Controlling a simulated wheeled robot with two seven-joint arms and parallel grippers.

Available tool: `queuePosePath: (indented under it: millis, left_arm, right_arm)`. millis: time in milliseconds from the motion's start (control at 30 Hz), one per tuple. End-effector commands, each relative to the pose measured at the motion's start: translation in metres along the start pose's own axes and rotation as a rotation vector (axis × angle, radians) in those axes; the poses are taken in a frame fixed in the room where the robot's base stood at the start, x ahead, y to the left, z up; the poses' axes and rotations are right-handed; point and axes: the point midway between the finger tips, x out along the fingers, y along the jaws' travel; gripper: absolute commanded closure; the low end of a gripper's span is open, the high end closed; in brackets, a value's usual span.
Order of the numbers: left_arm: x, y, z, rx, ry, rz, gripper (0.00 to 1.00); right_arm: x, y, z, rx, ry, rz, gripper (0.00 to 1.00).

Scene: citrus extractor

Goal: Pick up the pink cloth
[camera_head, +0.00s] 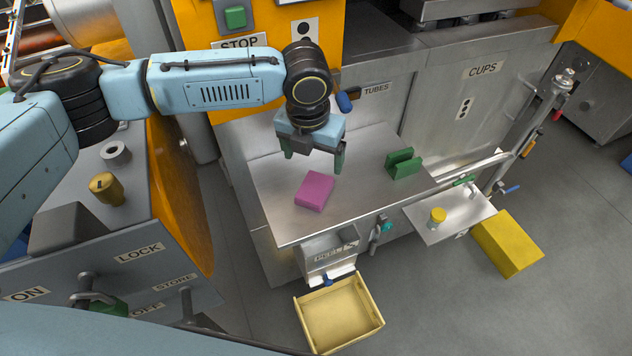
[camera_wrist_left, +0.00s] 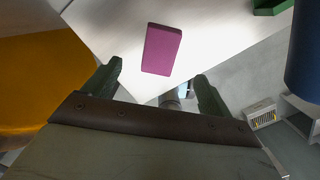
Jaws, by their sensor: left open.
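The pink cloth (camera_head: 314,190) is a small folded block lying flat on the metal shelf of the machine. My left gripper (camera_head: 312,162) is above the shelf, just behind and above the cloth in the head view, with its green fingers pointing down. The fingers are apart and nothing is between them. In the left wrist view the cloth (camera_wrist_left: 162,49) lies beyond the fingertips, between the lines of the two open fingers (camera_wrist_left: 158,80). My right gripper does not show.
A green holder (camera_head: 403,163) stands on the metal shelf (camera_head: 358,205) right of the cloth. A yellow tray (camera_head: 340,315) sits below the front edge. A yellow block (camera_head: 507,243) and a small yellow knob (camera_head: 437,216) are at the right. The shelf around the cloth is clear.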

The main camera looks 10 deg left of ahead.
Motion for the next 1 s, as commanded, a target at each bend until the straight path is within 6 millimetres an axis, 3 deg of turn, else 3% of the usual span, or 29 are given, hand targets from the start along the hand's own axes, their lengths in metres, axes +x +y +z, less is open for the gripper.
queuePosePath:
  millis: [100, 167, 467, 700, 1000]
  left_arm:
    - [0.021, 0.0, 0.0, -0.001, 0.002, 0.001, 0.15]
    - [0.028, 0.0, 0.0, 0.0, 0.0, 0.0, 0.15]
    - [0.054, -0.002, -0.006, 0.001, 0.001, 0.001, 0.15]
    - [0.086, -0.003, -0.01, -0.001, -0.001, 0.001, 0.15]
    - [0.09, -0.003, -0.01, 0.0, -0.002, 0.0, 0.17]
  right_arm:
    - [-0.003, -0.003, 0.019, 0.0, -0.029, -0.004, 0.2]
    - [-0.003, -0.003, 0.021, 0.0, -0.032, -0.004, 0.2]
    - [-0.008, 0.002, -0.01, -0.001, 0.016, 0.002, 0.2]
    - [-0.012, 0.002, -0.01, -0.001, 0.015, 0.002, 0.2]
    - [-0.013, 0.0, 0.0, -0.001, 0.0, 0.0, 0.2]
